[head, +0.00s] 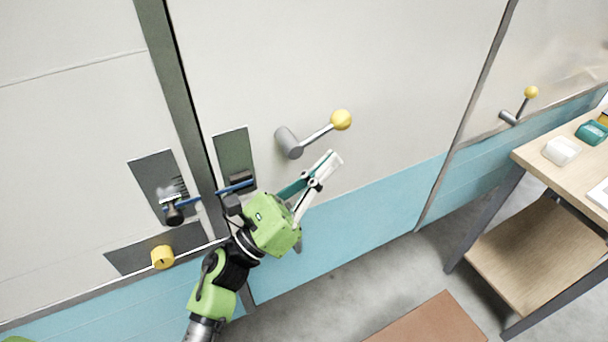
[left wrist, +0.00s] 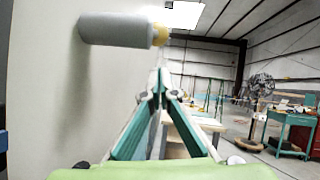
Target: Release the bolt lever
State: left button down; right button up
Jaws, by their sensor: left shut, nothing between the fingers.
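A lever with a grey hub (head: 289,143), a thin rod and a yellow ball (head: 341,120) sticks out of the white wall panel. The rod points up and right. My left gripper (head: 335,158) is shut and empty, with its tips just below the ball in the head view. In the left wrist view the grey hub (left wrist: 115,30) is above and left of my fingertips (left wrist: 160,75), and the ball (left wrist: 160,36) is partly hidden behind it. No contact is visible. A blue bolt bar (head: 210,193) with a black knob (head: 174,214) crosses the dark post, behind my gripper body.
A yellow knob (head: 162,256) is on a dark plate at lower left. A second yellow-ball lever (head: 531,92) is on the panel to the right. A wooden table (head: 553,172) with small items stands at right. The panel around my fingertips is clear.

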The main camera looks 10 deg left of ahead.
pick_arm(q)
jog(key=shift+w+r+p, duration=0.25)
jog(key=shift+r+p, duration=0.2)
jog(key=shift+r, duration=0.4)
jog(key=shift+w+r+p, duration=0.2)
jog(key=shift+r+p, duration=0.2)
jog(key=shift+r, duration=0.45)
pick_arm(e)
jog(key=shift+r, duration=1.35)
jog(key=shift+f, duration=0.1)
